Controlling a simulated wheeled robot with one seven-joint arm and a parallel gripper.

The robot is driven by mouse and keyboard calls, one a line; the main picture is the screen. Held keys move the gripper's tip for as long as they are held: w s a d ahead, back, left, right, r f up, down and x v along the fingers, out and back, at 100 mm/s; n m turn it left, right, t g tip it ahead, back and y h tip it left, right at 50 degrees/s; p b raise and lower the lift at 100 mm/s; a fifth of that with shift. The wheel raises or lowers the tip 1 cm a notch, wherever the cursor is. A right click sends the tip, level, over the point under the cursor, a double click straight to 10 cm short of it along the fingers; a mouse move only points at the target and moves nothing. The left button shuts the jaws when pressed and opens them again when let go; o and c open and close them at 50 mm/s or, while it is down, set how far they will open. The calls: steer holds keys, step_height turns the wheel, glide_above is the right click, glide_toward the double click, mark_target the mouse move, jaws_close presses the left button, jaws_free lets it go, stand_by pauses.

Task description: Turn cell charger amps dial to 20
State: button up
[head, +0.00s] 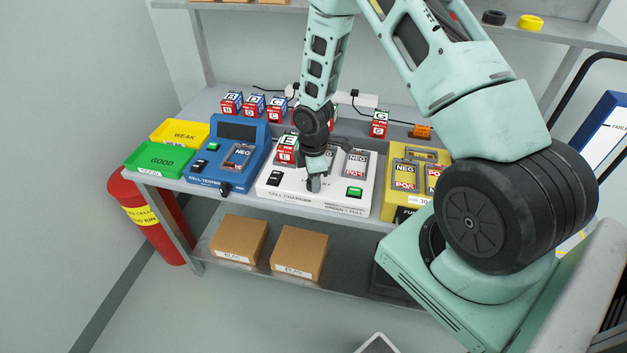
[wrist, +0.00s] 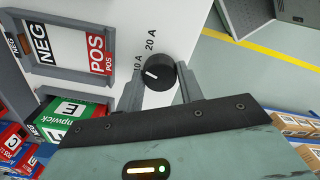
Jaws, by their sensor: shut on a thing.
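The white cell charger (head: 272,193) stands on the bench, in the middle of the head view. Its black amps dial (wrist: 160,74) shows in the wrist view, with "10 A" and "20 A" printed beside it. The dial's white line sits on the side towards "10 A", away from "20 A". My gripper (head: 314,184) is low over the charger's front. In the wrist view my gripper (wrist: 158,80) is shut on the dial, one finger on each side. In the head view the gripper hides the dial.
The blue cell tester (head: 216,168) stands left of the charger and a yellow unit (head: 391,205) right of it. A cell marked E (head: 287,150) is at the charger's back left. Green (head: 160,157) and yellow (head: 182,133) trays lie at the far left.

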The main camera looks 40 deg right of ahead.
steer(key=m+b, duration=0.1)
steer(key=m, duration=0.3)
steer(key=shift+m, duration=0.3)
steer(key=shift+m+b, duration=0.65)
steer(key=shift+m, duration=1.25)
steer(key=o, duration=1)
step_height(320, 180, up, 18)
steer(key=b, duration=0.2)
steer(key=shift+f, duration=0.25)
